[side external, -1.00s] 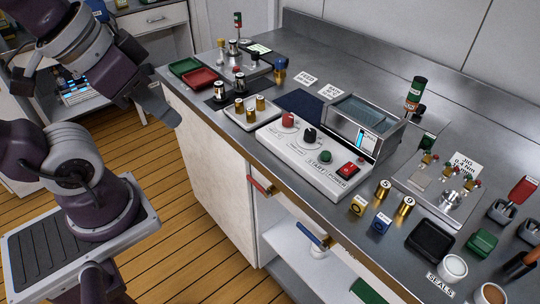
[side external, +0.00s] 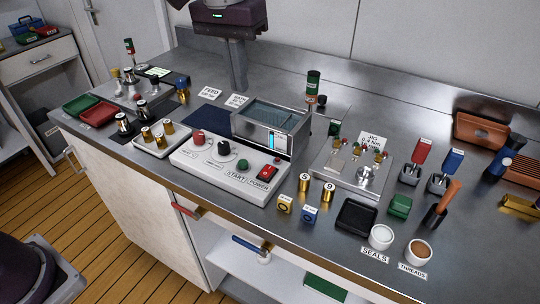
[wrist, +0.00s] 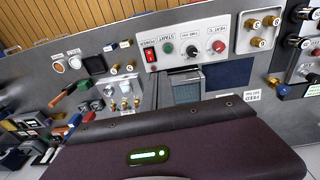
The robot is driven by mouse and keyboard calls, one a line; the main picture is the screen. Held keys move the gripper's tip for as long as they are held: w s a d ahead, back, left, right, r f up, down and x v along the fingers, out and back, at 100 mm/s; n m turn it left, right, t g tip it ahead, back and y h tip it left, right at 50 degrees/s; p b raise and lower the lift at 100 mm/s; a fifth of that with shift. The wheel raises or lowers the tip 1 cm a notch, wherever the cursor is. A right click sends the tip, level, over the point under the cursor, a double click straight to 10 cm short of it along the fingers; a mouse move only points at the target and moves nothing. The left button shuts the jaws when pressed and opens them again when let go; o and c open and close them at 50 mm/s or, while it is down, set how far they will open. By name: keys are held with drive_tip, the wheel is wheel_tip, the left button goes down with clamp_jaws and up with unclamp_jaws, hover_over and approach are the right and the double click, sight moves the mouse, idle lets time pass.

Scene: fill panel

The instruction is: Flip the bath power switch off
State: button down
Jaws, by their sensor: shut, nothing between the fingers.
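The red power switch (side external: 270,171) sits at the right end of the white control panel (side external: 215,172), beside the POWER label. It also shows in the wrist view (wrist: 151,57). Which way its rocker is tipped is too small to tell. The metal bath (side external: 272,120) with a glassy top and blue display stands behind the panel. My gripper (side external: 238,88) is shut and empty, pointing down above the bench behind the bath's left end, apart from the switch. In the wrist view its dark body fills the bottom and the fingertips cannot be made out.
On the panel are a red knob (side external: 198,138), a black knob (side external: 224,148) and a green start button (side external: 243,164). A tray of brass pieces (side external: 160,146) is left of it. Brass cylinders (side external: 304,183) and a jig plate (side external: 350,172) are right. A green-topped post (side external: 313,88) stands behind the bath.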

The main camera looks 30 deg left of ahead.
hover_over(270, 167)
wheel_tip(270, 167, down, 6)
drive_tip(key=shift+w+g, duration=0.1)
drive_tip(key=shift+g, duration=0.3)
drive_tip(key=shift+f, duration=0.1)
wheel_tip(270, 167, down, 14)
drive_tip(key=shift+w+f, duration=0.1)
drive_tip(key=shift+f, duration=0.1)
idle(0.4)
